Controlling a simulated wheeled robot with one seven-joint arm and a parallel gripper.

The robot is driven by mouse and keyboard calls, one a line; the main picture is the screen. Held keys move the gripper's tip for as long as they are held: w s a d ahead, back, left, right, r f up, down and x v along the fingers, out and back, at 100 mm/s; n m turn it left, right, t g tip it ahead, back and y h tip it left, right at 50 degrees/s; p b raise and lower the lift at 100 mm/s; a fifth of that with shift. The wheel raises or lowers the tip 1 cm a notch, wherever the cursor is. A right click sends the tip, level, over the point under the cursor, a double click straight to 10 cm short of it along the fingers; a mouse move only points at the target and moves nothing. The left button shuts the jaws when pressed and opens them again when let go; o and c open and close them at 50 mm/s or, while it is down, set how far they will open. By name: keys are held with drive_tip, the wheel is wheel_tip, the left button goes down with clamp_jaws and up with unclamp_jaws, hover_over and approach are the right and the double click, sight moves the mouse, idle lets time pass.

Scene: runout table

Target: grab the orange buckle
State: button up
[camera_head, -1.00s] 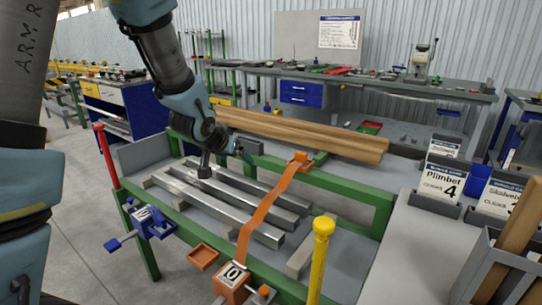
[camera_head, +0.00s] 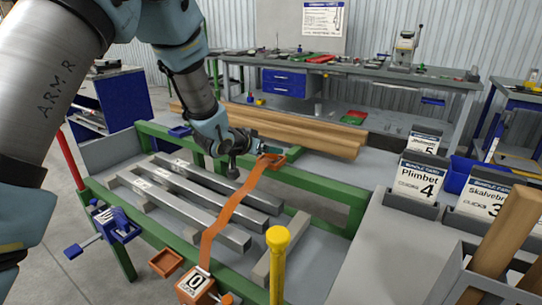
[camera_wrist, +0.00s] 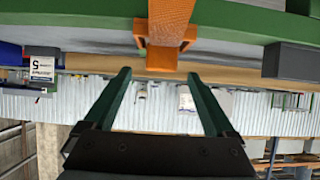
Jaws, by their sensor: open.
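The orange buckle (camera_head: 274,160) sits on the far green rail, at the upper end of an orange strap (camera_head: 236,214). In the wrist view the buckle (camera_wrist: 160,60) is at upper middle, with the strap running up out of frame. My gripper (camera_head: 264,150) is close beside the buckle, on its left in the head view. In the wrist view my gripper (camera_wrist: 159,74) is open and empty, its two green fingers spread wide. The buckle lines up with the gap between the fingertips. I cannot tell whether they touch it.
Grey metal bars (camera_head: 202,201) lie under the strap. An orange box marked 0 (camera_head: 194,285) holds the near strap end. A yellow post (camera_head: 278,262) stands at the front. Wooden beams (camera_head: 290,130) lie behind the rail. Labelled bins (camera_head: 418,183) stand right.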

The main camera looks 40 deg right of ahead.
sight(272, 155)
drive_tip(key=shift+p+x, duration=0.65)
drive_tip(key=shift+x, duration=1.6)
drive_tip(key=shift+a+f, duration=0.1)
drive_tip(key=shift+c, duration=0.2)
clamp_jaws()
